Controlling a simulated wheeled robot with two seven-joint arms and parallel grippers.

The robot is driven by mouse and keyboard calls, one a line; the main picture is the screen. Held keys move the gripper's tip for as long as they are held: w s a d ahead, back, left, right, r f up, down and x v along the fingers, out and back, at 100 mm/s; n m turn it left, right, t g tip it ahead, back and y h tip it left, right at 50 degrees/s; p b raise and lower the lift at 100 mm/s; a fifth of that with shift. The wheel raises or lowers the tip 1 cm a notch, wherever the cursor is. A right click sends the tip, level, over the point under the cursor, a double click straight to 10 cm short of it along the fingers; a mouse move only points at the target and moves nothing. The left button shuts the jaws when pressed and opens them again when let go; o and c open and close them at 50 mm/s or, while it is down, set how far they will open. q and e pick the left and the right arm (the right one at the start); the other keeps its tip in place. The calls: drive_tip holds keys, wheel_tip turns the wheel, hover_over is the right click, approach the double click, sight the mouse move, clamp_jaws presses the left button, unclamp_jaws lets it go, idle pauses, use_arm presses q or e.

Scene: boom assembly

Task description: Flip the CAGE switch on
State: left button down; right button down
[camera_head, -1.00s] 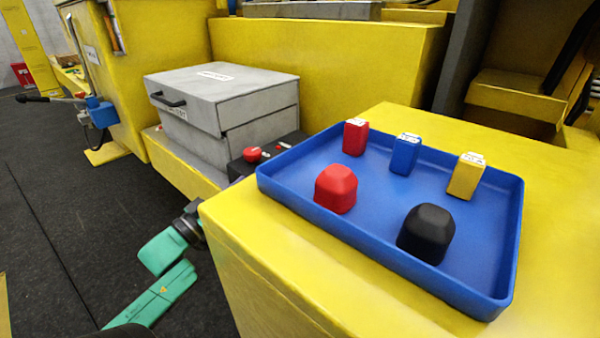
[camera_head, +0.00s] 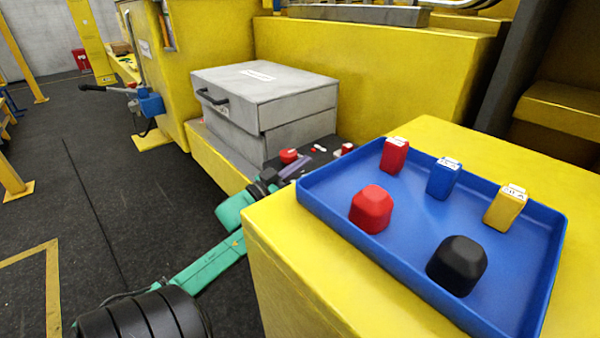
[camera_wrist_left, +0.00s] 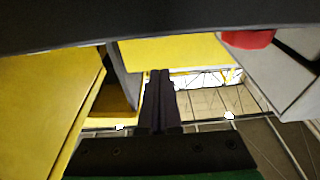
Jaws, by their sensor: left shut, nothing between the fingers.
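A dark control panel (camera_head: 325,157) sits between the grey box and the yellow block in the head view. It carries a red knob (camera_head: 289,156), a small red-and-white part (camera_head: 318,149) and another red-topped part (camera_head: 346,148) at its right. Which of these is the CAGE switch I cannot tell; no label is readable. My left gripper (camera_head: 302,162) reaches in from the lower left, low over the panel's near side, close to the red knob. In the left wrist view its dark fingers (camera_wrist_left: 160,73) are together and empty, and a red part (camera_wrist_left: 248,39) shows at upper right. My right gripper is not in view.
A grey box (camera_head: 265,85) with a black handle stands behind the panel. At right, a blue tray (camera_head: 420,240) on a yellow block (camera_head: 285,265) holds red, blue, yellow and black pieces. Yellow walls stand behind. The dark floor at left is mostly free.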

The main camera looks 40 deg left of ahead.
use_arm(q)
wheel_tip(320, 180, down, 3)
drive_tip(key=shift+s+r, duration=0.1)
drive_tip(key=shift+s, duration=0.05)
drive_tip(key=shift+s+f+p, duration=0.2)
drive_tip(key=shift+f+p, duration=0.1)
drive_tip(key=shift+f, duration=0.25)
